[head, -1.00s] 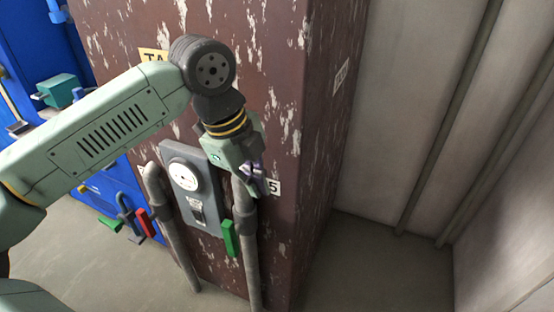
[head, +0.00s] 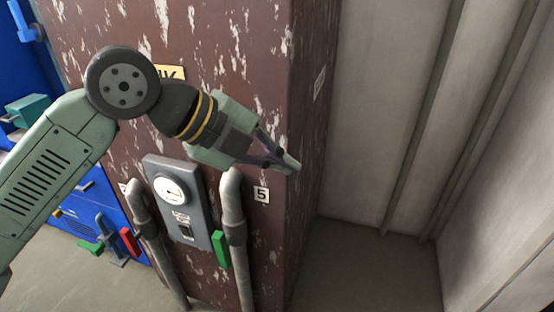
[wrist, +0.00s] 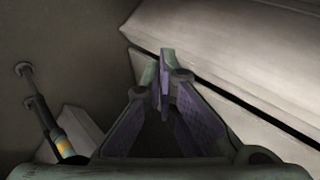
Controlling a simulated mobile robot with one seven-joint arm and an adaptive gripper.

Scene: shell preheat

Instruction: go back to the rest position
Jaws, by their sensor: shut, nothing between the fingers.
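My gripper (head: 291,164) is shut and empty in the head view. It points to the right, in front of the rusty brown tank's right corner and above the "5" label. In the wrist view its fingertips (wrist: 165,55) meet in the middle, with nothing between them. My arm reaches in from the left and bends at the dark round joint. From the head view I cannot tell how far the fingers are from the tank (head: 215,45).
A grey gauge panel (head: 163,164) with a switch is on the tank. Two grey pipes stand beside it, with a green handle (head: 220,247) and a red handle (head: 129,242). Blue equipment (head: 78,216) is at left. Bare floor (head: 370,262) and pale walls (head: 385,90) lie right.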

